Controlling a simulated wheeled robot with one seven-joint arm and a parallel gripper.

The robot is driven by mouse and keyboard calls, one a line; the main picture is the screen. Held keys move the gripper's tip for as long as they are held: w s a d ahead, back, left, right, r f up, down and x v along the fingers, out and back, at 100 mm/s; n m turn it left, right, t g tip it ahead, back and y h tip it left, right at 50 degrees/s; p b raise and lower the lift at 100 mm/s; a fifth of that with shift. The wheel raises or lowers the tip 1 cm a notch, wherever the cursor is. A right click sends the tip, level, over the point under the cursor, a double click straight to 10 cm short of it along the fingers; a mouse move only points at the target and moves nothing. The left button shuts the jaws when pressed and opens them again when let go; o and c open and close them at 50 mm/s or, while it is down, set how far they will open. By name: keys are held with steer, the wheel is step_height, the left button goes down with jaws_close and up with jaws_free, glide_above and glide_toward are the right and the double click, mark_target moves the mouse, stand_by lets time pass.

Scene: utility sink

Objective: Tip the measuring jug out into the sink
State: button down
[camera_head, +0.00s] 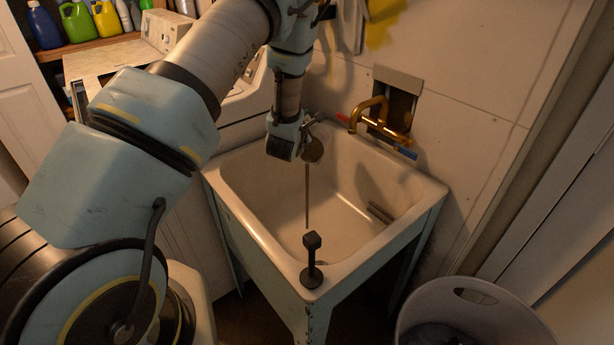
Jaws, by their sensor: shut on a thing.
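The utility sink (270,235) is a pale basin on light blue legs, standing against the wall. My gripper (312,126) is above its back left part, partly hidden by my wrist. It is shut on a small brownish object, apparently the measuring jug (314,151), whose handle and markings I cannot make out. The jug looks tilted, over the inside of the basin. A thin brown line, apparently a stream of liquid, runs down from it into the basin. How much liquid is in the jug cannot be seen.
A brass tap (372,112) with red and blue handles projects from the wall at the sink's back. A black upright object (312,262) stands on the front rim corner. A grey basket (480,318) is at lower right. Bottles line a shelf (95,42) at upper left.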

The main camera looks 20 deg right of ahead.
steer(key=shift+s+a+r+t+h+b, duration=0.3)
steer(key=shift+s+a+r+t+b, duration=0.1)
steer(key=shift+s, duration=0.1)
stand_by(0.3)
steer(key=shift+s+a+r+t+h+b, duration=0.7)
steer(key=shift+s+r+t+h+b, duration=0.35)
steer(key=shift+b, duration=2.45)
